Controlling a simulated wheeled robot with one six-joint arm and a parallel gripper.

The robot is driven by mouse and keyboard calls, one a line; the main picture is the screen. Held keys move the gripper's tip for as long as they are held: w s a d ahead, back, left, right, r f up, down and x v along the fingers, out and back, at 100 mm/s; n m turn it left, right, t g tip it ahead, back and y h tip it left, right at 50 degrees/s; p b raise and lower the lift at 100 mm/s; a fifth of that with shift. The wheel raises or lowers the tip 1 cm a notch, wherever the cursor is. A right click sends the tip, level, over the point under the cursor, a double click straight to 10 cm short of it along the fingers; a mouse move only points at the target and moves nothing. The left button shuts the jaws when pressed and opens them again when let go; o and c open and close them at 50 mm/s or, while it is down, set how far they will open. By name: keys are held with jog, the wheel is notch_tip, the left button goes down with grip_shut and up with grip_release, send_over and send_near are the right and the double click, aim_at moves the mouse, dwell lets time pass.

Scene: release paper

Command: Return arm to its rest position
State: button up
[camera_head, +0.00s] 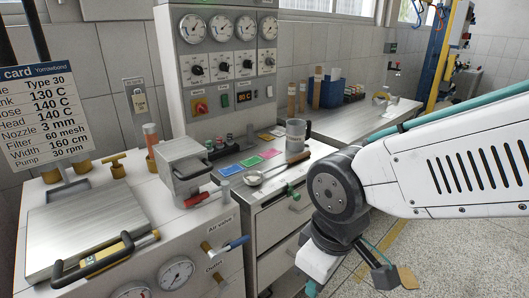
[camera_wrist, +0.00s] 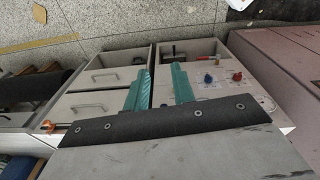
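My arm comes in from the right in the head camera view, with a white slotted link and a dark round joint. Its wrist hangs down past that joint in front of the drawer cabinet (camera_head: 271,219). Only a small teal part of my gripper shows at the bottom edge there; the rest is hidden or out of frame. In the wrist view my gripper (camera_wrist: 160,72) has two teal fingers apart with a gap between them. Nothing is held between them. The cabinet's drawers (camera_wrist: 98,102) lie beyond the fingers.
A machine with a flat metal plate (camera_head: 85,232) and gauges stands at left. A gauge panel (camera_head: 222,75) rises behind. A metal cup (camera_head: 296,133) and coloured cards stand on the cabinet top. A steel bench (camera_head: 352,120) is behind. Speckled floor is open at lower right.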

jog(key=s+d+r+m, duration=0.2)
jog(key=d+r+m, duration=0.2)
jog(key=d, duration=0.4)
jog(key=s+d+r+m, duration=0.3)
jog(key=d+r+m, duration=0.1)
jog(key=d, duration=0.5)
jog(key=shift+s+d+m+t, duration=0.2)
jog(key=shift+m+t, duration=0.1)
jog(key=shift+m, duration=0.5)
jog(key=shift+r, duration=0.1)
